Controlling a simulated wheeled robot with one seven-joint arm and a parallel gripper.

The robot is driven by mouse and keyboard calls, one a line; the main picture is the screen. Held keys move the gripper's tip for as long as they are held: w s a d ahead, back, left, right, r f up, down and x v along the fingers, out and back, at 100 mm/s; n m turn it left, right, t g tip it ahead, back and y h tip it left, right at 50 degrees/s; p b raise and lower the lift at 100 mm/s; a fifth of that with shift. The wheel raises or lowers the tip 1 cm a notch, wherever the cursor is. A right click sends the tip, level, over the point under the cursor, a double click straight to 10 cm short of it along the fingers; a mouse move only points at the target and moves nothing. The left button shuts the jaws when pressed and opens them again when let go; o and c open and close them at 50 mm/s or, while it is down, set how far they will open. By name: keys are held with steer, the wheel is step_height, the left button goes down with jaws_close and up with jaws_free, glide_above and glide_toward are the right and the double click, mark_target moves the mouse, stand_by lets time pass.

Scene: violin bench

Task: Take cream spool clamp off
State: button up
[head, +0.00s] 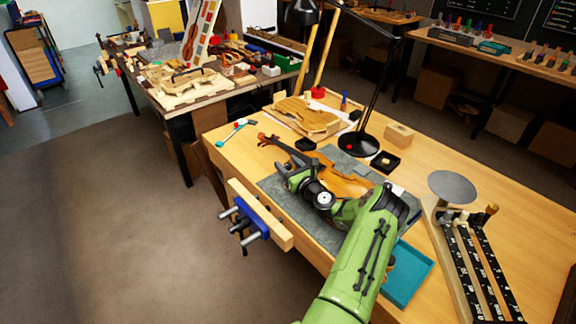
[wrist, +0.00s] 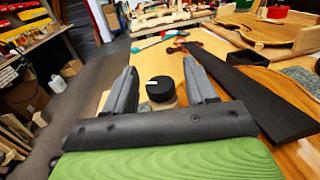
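The violin (head: 342,184) lies on a grey mat (head: 325,232) on the bench, partly hidden by my arm. My gripper (head: 281,173) is over the violin's near-left side in the head view. In the wrist view my gripper (wrist: 160,78) is open, with a finger on each side of a round black knob (wrist: 160,90) with a white mark. A pale cream or wooden part shows just under the knob; this may be the cream spool clamp, but most of it is hidden. I cannot tell whether the fingers touch it. The dark fingerboard (wrist: 262,100) runs to the right.
A blue vise (head: 252,216) with a wooden jaw is on the front edge. The lamp base (head: 358,145), a small black tray (head: 385,162) and a wooden block (head: 399,135) stand behind the violin. A teal tray (head: 410,272) is at right, near a clamp rack (head: 480,270).

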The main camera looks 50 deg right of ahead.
mark_target(291, 168)
steer(key=v, duration=0.6)
steer(key=shift+s+p, duration=0.35)
steer(key=shift+s+a, duration=0.25)
steer(key=shift+s, duration=0.1)
